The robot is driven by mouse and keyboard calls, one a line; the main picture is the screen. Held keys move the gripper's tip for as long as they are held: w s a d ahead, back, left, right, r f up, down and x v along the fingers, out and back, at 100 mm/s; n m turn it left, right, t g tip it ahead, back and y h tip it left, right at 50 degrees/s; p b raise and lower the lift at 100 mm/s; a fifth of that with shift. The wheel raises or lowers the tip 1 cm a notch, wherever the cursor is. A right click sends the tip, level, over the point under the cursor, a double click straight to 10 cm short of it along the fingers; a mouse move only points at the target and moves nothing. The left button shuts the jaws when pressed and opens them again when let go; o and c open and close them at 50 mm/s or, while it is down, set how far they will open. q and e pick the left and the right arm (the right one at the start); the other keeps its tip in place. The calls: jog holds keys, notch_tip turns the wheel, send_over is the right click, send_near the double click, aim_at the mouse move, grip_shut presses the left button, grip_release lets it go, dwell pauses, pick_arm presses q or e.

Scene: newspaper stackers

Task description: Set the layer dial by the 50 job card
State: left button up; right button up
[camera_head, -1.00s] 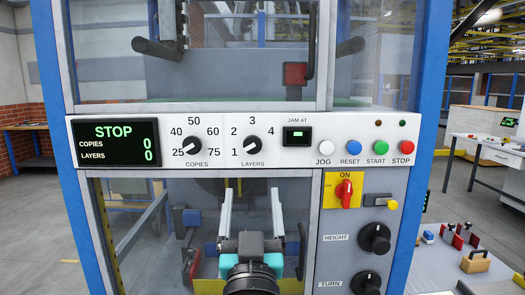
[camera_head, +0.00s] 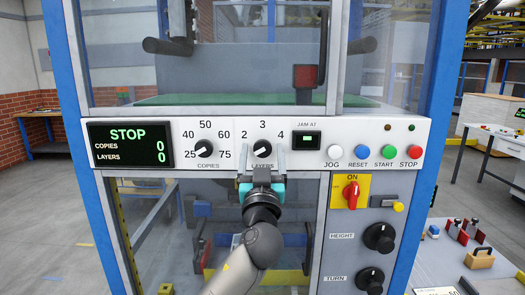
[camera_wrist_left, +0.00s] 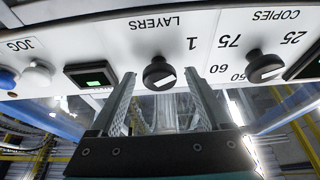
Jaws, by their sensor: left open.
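The black layers dial (camera_head: 262,149) sits on the white control panel, with numbers 1 to 4 around it. Its white mark seems to point toward 1, though my gripper partly covers the dial. My left gripper (camera_head: 264,152) is open just in front of it, one finger to each side. In the left wrist view, upside down, the dial (camera_wrist_left: 158,73) shows beyond and between the two open fingertips (camera_wrist_left: 162,88). I cannot tell if they touch it.
The copies dial (camera_head: 204,149) is close on the left, its mark toward 25. The display (camera_head: 130,145) reads STOP, copies 0, layers 0. The jam display (camera_head: 306,139) and JOG (camera_head: 335,152), RESET, START and STOP buttons are on the right. A red ON switch (camera_head: 351,194) is below.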

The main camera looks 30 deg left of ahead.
pick_arm(q)
grip_shut()
dwell(0.8)
